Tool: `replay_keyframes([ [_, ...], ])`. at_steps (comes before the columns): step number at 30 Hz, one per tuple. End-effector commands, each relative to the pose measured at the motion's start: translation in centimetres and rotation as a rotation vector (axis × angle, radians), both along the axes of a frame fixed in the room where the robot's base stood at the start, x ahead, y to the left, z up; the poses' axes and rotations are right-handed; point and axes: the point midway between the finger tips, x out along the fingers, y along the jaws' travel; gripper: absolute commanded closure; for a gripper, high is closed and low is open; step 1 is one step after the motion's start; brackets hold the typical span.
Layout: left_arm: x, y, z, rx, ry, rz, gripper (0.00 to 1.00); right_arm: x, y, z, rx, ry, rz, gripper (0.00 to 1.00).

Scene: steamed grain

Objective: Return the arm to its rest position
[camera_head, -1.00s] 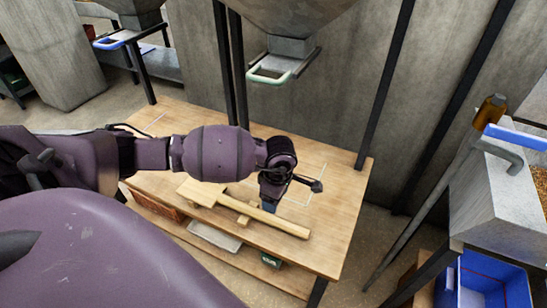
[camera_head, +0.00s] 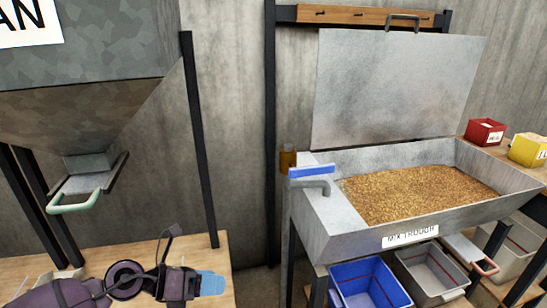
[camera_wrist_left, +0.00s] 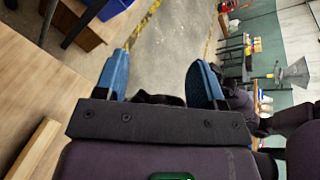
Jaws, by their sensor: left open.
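My left arm comes in at the bottom left of the head view. Its purple-grey gripper with blue fingertips (camera_head: 211,284) is over the wooden table (camera_head: 115,258), near the table's right end. In the left wrist view the two blue fingers stand wide apart, and the gap of my left gripper (camera_wrist_left: 162,75) is empty. A wooden bar (camera_wrist_left: 32,150) lies on the table at lower left in that view. My right gripper does not show.
A metal trough (camera_head: 362,232) full of grain stands right of the table, its lid (camera_head: 395,88) raised. A blue bin (camera_head: 365,285) and a grey bin (camera_head: 432,275) are below it. A hopper with a green-handled gate (camera_head: 75,203) hangs over the table. Black posts stand between.

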Motion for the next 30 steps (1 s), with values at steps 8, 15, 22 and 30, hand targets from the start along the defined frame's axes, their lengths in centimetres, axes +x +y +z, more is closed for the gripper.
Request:
replay_keyframes([
  [8, 1.0, 0.1, 5.0, -0.661, 0.367, 0.421, 0.37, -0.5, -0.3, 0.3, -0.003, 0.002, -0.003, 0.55],
  [15, 0.1, 4.9, 2.6, -1.156, 0.803, 0.846, 0.37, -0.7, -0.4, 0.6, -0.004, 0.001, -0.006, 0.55],
  [22, -5.4, 9.4, -4.1, -1.520, 1.232, 1.242, 0.37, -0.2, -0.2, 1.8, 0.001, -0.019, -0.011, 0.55],
  [30, -14.9, 12.3, -9.9, -1.798, 1.505, 1.520, 0.37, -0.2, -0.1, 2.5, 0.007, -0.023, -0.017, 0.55],
])
